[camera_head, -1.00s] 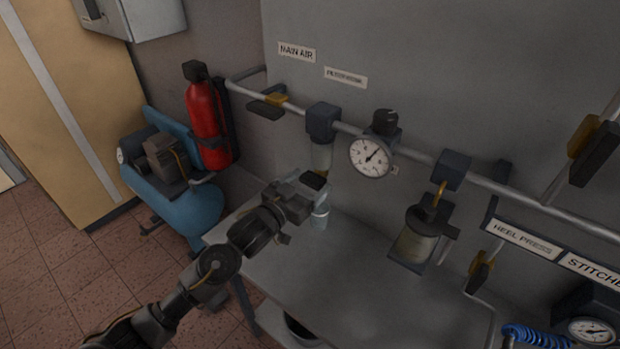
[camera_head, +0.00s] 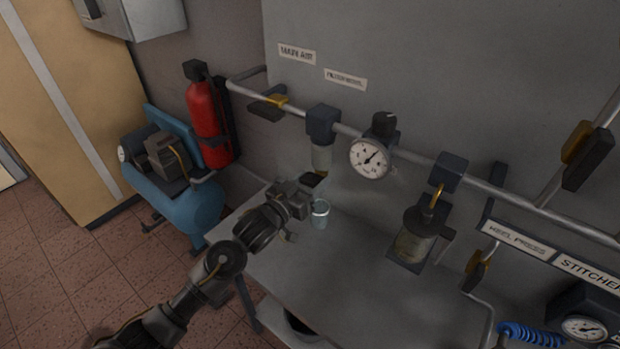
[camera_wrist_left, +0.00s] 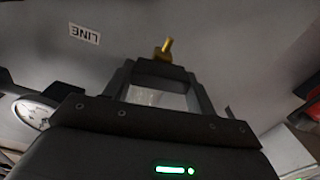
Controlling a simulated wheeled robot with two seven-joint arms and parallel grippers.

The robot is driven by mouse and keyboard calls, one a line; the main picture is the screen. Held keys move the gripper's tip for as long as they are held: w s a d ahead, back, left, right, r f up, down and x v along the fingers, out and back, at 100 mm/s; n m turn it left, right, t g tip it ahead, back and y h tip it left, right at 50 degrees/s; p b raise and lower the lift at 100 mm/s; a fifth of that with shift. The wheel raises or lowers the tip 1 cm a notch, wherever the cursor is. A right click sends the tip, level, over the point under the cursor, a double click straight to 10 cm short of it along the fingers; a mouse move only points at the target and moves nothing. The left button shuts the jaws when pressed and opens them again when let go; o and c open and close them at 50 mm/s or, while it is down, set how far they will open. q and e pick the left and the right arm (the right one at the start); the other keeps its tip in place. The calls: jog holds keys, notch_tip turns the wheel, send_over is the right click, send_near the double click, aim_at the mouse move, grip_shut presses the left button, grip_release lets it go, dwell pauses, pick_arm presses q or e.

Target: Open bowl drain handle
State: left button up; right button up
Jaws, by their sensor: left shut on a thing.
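The clear filter bowl (camera_head: 322,158) hangs under a dark head on the air pipe, left of the round gauge. My left gripper (camera_head: 312,184) is just under the bowl, reaching in from the left. Its jaws are close together at the drain. In the left wrist view a small yellow drain handle (camera_wrist_left: 164,47) sticks out past the fingertips (camera_wrist_left: 153,70), which are shut on it. The gripped part is hidden by the fingers. A clear cup (camera_head: 320,214) stands on the bench just below the gripper. My right gripper is not in view.
The grey bench (camera_head: 350,290) has free room at its front. A red cylinder (camera_head: 208,120) and a blue compressor (camera_head: 180,200) stand left. Yellow-handled valves sit along the pipe.

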pick_arm(q)
jog(key=shift+r+n+p, duration=0.2)
jog(key=shift+n+p, duration=0.2)
jog(key=shift+n, duration=0.4)
jog(key=shift+f+n, duration=0.2)
jog(key=shift+n, duration=0.3)
jog(key=o, duration=1)
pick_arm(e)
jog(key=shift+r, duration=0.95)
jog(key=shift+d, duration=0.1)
pick_arm(q)
jog(key=shift+s+a+f, duration=0.1)
jog(key=shift+s+a, duration=0.1)
jog(key=b+v, duration=0.3)
jog(key=v, duration=0.7)
jog(key=shift+s+a, duration=0.1)
jog(key=shift+s, duration=0.05)
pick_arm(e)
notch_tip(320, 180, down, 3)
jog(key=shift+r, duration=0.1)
